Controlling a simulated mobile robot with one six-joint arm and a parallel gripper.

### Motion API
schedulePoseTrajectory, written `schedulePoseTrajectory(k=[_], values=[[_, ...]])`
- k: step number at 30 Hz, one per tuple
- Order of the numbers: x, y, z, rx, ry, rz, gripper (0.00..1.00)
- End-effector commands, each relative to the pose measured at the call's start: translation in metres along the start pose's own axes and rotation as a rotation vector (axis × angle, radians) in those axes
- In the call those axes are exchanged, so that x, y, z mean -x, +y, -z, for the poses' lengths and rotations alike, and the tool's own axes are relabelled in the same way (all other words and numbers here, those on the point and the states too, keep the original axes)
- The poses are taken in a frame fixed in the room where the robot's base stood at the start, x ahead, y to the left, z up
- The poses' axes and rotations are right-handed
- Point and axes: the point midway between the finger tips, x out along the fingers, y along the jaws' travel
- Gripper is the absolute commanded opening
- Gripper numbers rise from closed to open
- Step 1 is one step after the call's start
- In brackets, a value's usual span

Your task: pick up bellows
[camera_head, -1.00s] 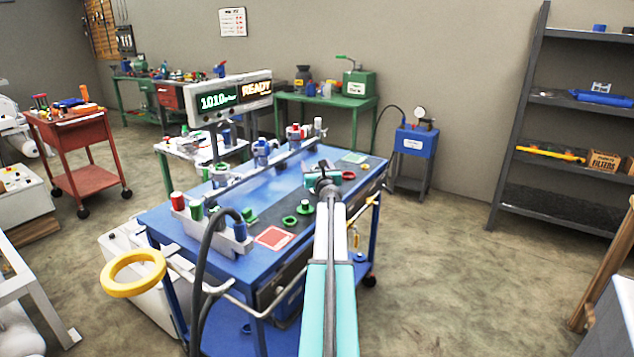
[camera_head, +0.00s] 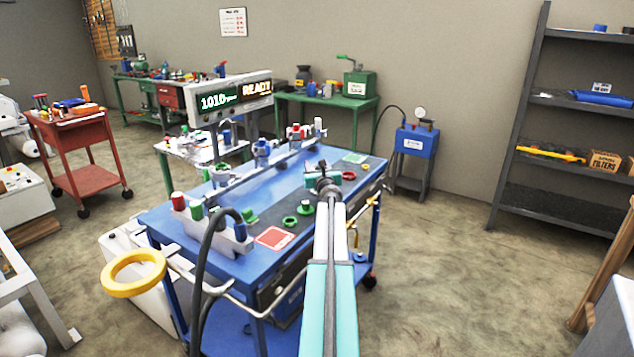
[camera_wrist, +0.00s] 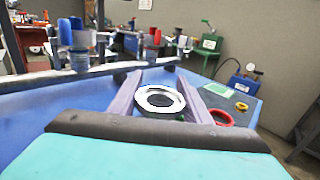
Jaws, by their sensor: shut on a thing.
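In the wrist view the bellows (camera_wrist: 160,100) shows end-on as a pale, silvery ring with a dark middle. It sits between the two grey fingers of my gripper (camera_wrist: 158,92), which is shut on it. In the head view my gripper (camera_head: 325,174) is over the right part of the blue workbench top (camera_head: 262,190). The arm and gripper hide most of the bellows there. I cannot tell whether its lower end touches the bench.
A red ring (camera_head: 348,175) lies close right of my gripper. A green ring (camera_head: 290,221) and a green part (camera_head: 305,207) lie left of it. A rail with several fittings (camera_head: 262,152) runs along the back. A display (camera_head: 230,98) stands above the bench.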

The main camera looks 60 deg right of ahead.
Motion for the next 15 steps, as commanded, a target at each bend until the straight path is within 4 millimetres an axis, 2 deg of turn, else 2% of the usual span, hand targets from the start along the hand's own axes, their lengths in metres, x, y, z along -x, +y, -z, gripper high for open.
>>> schedulePoseTrajectory(k=[8, 15], values=[[0.0, 0.0, -0.003, 0.0, -0.001, 0.0, 0.14], [0.0, 0.0, -0.021, 0.0, -0.002, 0.0, 0.14]])
